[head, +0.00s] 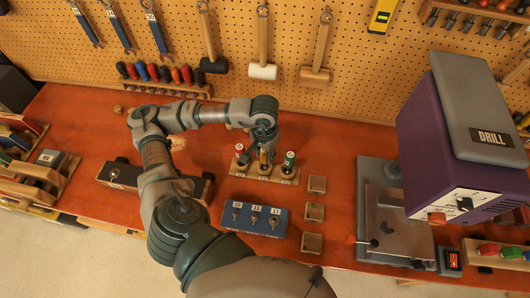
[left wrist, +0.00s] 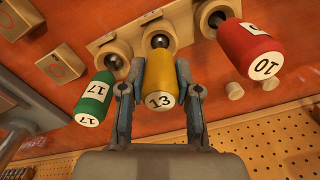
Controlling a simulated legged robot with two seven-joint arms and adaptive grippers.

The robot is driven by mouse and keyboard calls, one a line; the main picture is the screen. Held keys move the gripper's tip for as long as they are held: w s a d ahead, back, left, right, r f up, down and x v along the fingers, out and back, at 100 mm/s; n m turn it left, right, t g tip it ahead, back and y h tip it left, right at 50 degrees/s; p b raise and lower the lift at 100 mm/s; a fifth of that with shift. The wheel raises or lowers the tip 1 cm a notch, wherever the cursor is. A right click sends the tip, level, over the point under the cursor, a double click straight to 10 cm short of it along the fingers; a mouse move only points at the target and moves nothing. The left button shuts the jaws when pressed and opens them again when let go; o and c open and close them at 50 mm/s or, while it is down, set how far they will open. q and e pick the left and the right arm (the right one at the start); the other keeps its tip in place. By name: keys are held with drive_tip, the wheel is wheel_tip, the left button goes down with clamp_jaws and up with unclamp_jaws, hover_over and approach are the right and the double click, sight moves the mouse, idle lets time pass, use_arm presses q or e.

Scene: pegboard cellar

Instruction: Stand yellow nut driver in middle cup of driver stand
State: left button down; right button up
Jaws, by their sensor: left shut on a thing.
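The yellow nut driver (left wrist: 160,75), marked 13, is between the two fingers of my left gripper (left wrist: 157,108), which is shut on its handle. In the head view my left gripper (head: 264,145) is over the driver stand (head: 262,179), coming down from above. The driver's metal end points into the middle cup (left wrist: 160,36) of the stand; whether it touches the bottom is hidden. A green driver (left wrist: 95,98), marked 17, stands in one outer cup, and a red driver (left wrist: 250,52), marked 10, in the other. My right gripper is in neither view.
A blue block (head: 255,217) with numbered studs lies in front of the stand. Small wooden blocks (head: 314,211) are to its right. A purple drill press (head: 450,150) stands further right. Hammers (head: 263,70) hang on the pegboard behind.

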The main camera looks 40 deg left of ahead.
use_arm(q)
drive_tip(key=c, duration=0.7)
unclamp_jaws()
drive_tip(key=shift+c, duration=0.2)
drive_tip(key=shift+r+p, duration=2.55)
drive_tip(key=shift+r, duration=2.45)
